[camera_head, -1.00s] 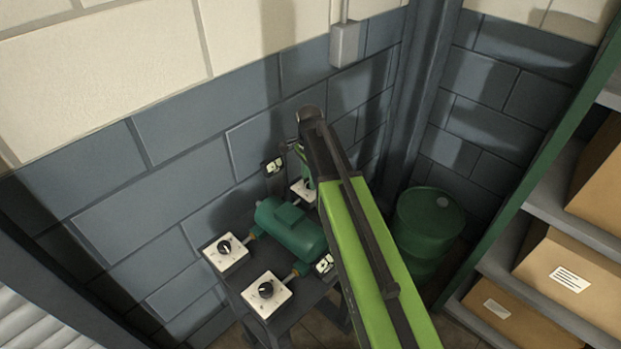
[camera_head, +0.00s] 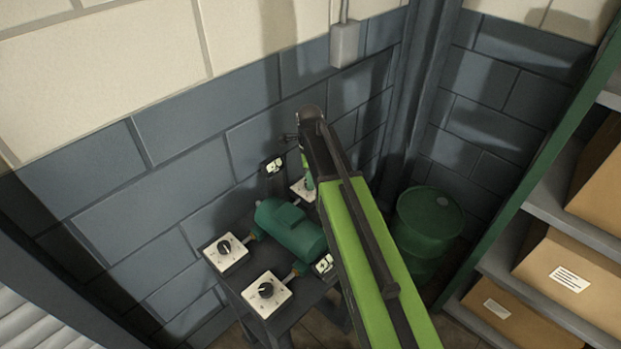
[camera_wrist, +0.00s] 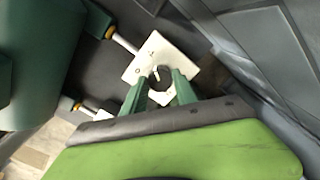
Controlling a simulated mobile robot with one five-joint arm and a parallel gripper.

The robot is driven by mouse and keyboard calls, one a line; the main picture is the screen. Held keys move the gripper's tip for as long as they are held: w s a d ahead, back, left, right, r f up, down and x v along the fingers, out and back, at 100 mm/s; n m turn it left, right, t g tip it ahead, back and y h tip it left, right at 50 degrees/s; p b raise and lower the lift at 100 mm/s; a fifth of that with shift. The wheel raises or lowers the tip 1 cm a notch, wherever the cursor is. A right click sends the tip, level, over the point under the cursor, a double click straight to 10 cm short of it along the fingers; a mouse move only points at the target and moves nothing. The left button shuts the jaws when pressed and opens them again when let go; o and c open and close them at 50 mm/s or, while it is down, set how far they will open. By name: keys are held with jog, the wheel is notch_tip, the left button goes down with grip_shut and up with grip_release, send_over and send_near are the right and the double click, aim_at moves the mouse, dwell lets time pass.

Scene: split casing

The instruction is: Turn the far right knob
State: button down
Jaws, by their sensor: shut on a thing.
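The far right knob (camera_wrist: 157,73) is dark and round with a pale mark, on a white square plate (camera_wrist: 148,55) in the wrist view. My gripper (camera_wrist: 160,82) has its two green fingers shut on this knob, one on each side. The fingers hide part of it. In the head view my gripper (camera_head: 308,175) reaches down over the far plate (camera_head: 299,190), and the knob itself is hidden there. The green casing (camera_head: 291,230) sits beside it, joined to the plate by a pale rod.
Two other black knobs on white plates, one farther left (camera_head: 225,246) and one nearer (camera_head: 266,290), stand on the dark table. A green drum (camera_head: 428,225) and shelves with cardboard boxes (camera_head: 572,279) are at right. The block wall is close behind.

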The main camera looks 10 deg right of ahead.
jog(key=shift+w, duration=0.1)
jog(key=c, duration=1)
grip_release()
jog(key=shift+o, duration=0.2)
notch_tip(320, 180, up, 17)
jog(key=p, duration=1.7)
jog(key=shift+r, duration=0.2)
jog(key=shift+f, duration=0.1)
